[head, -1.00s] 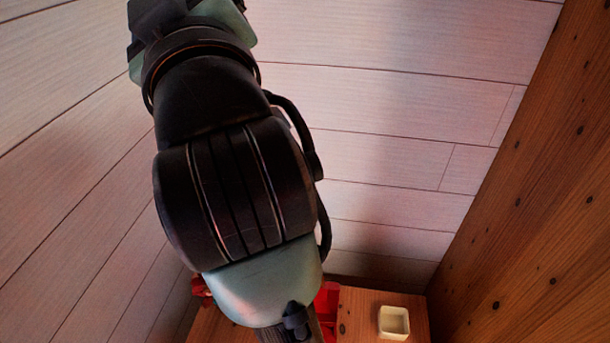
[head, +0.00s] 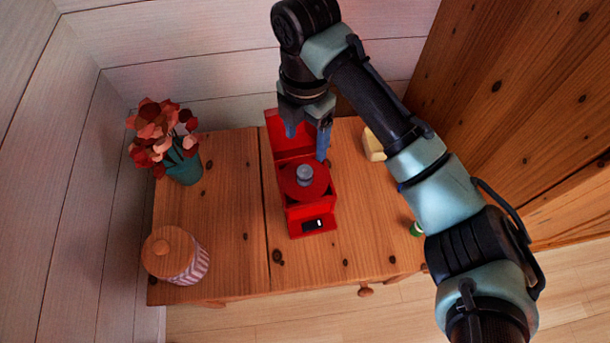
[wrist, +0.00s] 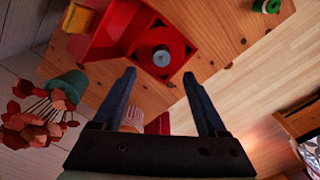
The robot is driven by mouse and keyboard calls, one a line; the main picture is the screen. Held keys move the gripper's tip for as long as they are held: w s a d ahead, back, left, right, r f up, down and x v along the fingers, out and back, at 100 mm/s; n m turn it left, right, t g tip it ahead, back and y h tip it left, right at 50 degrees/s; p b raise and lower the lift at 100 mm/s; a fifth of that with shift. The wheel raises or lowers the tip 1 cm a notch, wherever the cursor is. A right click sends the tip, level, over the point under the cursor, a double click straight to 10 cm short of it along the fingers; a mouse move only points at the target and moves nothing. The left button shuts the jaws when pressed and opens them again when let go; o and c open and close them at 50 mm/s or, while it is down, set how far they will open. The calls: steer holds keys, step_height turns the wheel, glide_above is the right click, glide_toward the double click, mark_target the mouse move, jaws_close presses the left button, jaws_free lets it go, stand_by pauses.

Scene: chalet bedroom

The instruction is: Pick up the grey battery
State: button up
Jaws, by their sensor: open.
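The grey battery (head: 304,174) looks like a short grey cylinder, seen end-on from above, standing on a round red part of an open red box (head: 292,215). In the wrist view the battery (wrist: 161,57) shows its round grey top, with red around it. My gripper (head: 307,147) is open and empty, pointing down over the back part of the box, above and behind the battery. In the wrist view my gripper (wrist: 159,74) has its two blue fingers spread, with the battery just beyond the tips. Whether a finger touches the box, I cannot tell.
The box stands on a wooden dresser (head: 220,230). A flower pot (head: 184,165) and a striped jar (head: 175,258) are left. A cream container (head: 373,145) is at the back right. A green item (head: 416,229) is at the right, partly behind my arm. The dresser's front middle is clear.

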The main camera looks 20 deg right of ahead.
glide_above(305, 170)
steer(key=f, duration=0.3)
steer(key=f+b, duration=0.1)
steer(key=shift+w+d+f, duration=0.1)
steer(key=shift+w+f, duration=0.15)
steer(key=f, duration=0.1)
steer(key=f+b, duration=0.1)
steer(key=f, duration=0.1)
steer(key=f+b, duration=0.1)
steer(key=f, duration=0.1)
steer(key=shift+s+f, duration=0.1)
steer(key=shift+s, duration=0.2)
jaws_close()
